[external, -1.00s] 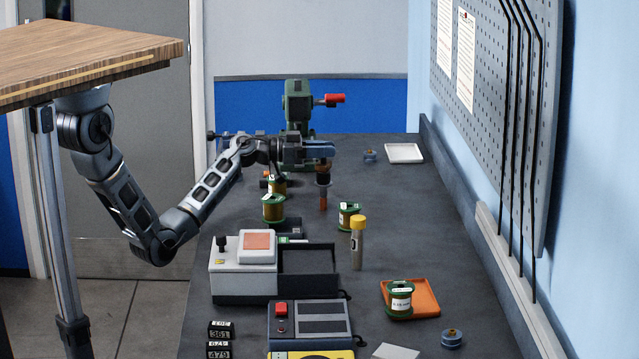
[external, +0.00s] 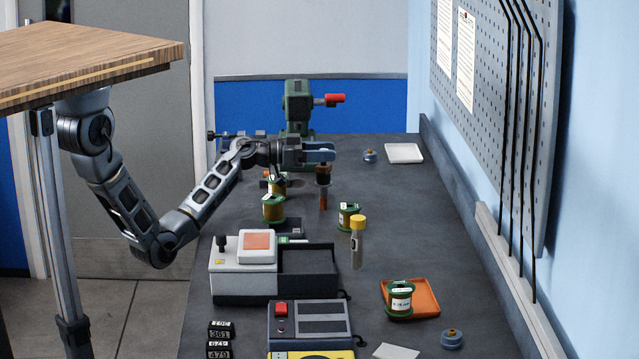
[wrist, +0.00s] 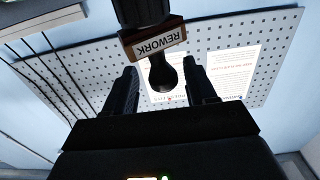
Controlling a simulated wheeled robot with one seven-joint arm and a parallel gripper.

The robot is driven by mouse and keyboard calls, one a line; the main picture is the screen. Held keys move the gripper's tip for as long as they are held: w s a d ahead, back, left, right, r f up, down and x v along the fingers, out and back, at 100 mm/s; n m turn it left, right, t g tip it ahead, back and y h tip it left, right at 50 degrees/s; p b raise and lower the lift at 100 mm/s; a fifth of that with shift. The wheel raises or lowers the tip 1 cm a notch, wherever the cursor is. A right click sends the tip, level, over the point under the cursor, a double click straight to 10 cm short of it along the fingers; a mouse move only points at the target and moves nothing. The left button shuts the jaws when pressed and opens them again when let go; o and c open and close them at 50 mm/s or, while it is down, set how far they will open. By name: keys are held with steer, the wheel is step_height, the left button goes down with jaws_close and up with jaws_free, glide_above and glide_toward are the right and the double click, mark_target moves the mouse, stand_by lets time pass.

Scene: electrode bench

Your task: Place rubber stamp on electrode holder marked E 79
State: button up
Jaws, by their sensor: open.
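The rubber stamp (wrist: 152,40) has a wooden block marked REWORK and a black handle, which sits between my fingertips in the wrist view. A dark thing (wrist: 130,10) lies under the block. My gripper (external: 320,150) is open around the handle, with space beside both fingers. In the external view the stamp (external: 323,168) shows small below my fingers, above a reddish-brown upright piece (external: 323,200). I cannot tell whether this is the electrode holder, and no E 79 mark is readable.
Green-ended spools (external: 273,208) and a yellow-capped tube (external: 358,240) stand nearby. A grey box (external: 243,270) and a dark device (external: 310,322) are nearer the camera. An orange tray (external: 425,297) lies at right. The bench right of my gripper is mostly clear, bordered by a pegboard (external: 500,110).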

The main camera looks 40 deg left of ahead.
steer(key=shift+r, duration=0.25)
steer(key=b+v, duration=0.1)
steer(key=v, duration=1.1)
steer(key=shift+b, duration=0.35)
